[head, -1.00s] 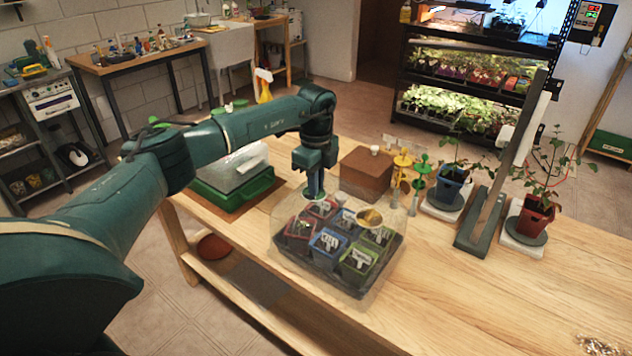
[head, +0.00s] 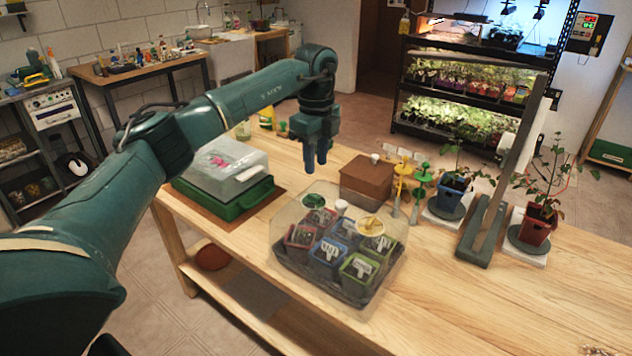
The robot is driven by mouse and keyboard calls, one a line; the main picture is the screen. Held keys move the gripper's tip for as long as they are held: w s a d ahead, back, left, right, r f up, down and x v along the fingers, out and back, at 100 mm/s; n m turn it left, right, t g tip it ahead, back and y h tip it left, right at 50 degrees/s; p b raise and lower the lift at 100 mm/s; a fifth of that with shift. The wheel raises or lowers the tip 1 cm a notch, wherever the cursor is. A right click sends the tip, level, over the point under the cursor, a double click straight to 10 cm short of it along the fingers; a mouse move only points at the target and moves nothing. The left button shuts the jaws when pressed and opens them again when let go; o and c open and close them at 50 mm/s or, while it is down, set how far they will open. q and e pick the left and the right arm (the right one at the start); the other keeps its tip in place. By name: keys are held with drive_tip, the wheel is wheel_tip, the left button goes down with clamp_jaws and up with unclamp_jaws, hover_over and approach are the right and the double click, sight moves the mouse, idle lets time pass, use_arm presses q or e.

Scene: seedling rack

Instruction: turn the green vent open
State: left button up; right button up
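The green vent (head: 314,200) is a small round disc on top of a clear dome (head: 290,210), at its back left. Whether the vent is turned open is too small to tell. A yellow vent (head: 371,226) sits on the same dome at the right, with a white knob (head: 341,207) between the two. My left gripper (head: 315,168) points down above and behind the green vent, apart from it. Its two fingers stand apart with nothing between them. My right gripper is not in view.
The dome covers a dark tray (head: 345,288) of several small pots. A brown box (head: 367,182) stands behind it, yellow and green stakes (head: 402,176) to the right, a green case (head: 222,200) to the left. The table (head: 470,300) is clear at front right.

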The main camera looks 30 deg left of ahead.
use_arm(q)
wheel_tip(320, 180, up, 4)
drive_tip(key=shift+r, duration=0.25)
drive_tip(key=shift+f, duration=0.1)
idle(0.4)
